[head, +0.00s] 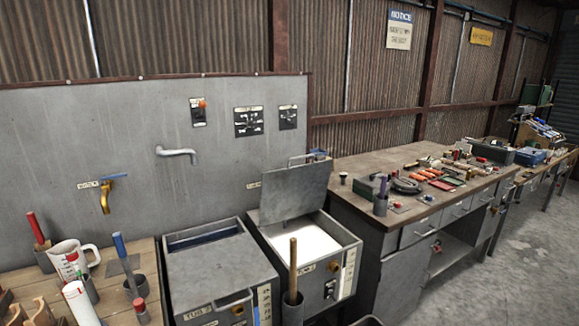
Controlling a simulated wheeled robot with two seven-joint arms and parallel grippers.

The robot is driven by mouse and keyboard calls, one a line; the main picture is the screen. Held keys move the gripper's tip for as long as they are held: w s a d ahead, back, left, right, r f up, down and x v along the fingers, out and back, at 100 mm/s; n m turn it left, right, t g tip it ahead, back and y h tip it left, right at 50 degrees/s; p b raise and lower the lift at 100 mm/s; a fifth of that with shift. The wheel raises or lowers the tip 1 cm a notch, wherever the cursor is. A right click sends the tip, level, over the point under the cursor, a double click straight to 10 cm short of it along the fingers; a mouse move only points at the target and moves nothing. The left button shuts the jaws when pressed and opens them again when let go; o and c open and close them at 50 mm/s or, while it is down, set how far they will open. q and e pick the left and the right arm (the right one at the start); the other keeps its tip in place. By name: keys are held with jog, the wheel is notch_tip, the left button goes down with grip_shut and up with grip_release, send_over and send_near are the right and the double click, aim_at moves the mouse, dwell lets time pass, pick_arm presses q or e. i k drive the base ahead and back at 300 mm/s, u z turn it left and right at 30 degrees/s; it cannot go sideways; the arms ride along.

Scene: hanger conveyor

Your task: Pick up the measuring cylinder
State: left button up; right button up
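A wooden table (20,285) stands at the lower left. A pale white cylinder (80,306) with a red mark near its top leans at the table's front; it may be the measuring cylinder, but I cannot tell for certain. A white measuring jug (88,254) with red markings and a handle stands behind it. Neither of my grippers is in view.
Dark holders with red-handled (36,229) and blue-handled (119,246) tools stand near the jug. To the right are a closed grey tub (215,270) and an open-lidded tub (340,262) with white contents. A cluttered workbench (370,163) stands farther right, beside open floor.

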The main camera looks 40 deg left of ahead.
aim_at(71, 286)
jog(key=u, duration=2.55)
jog(key=k, duration=1.15)
jog(key=z, duration=1.1)
jog(key=i, duration=1.7)
jog(key=u, duration=0.5)
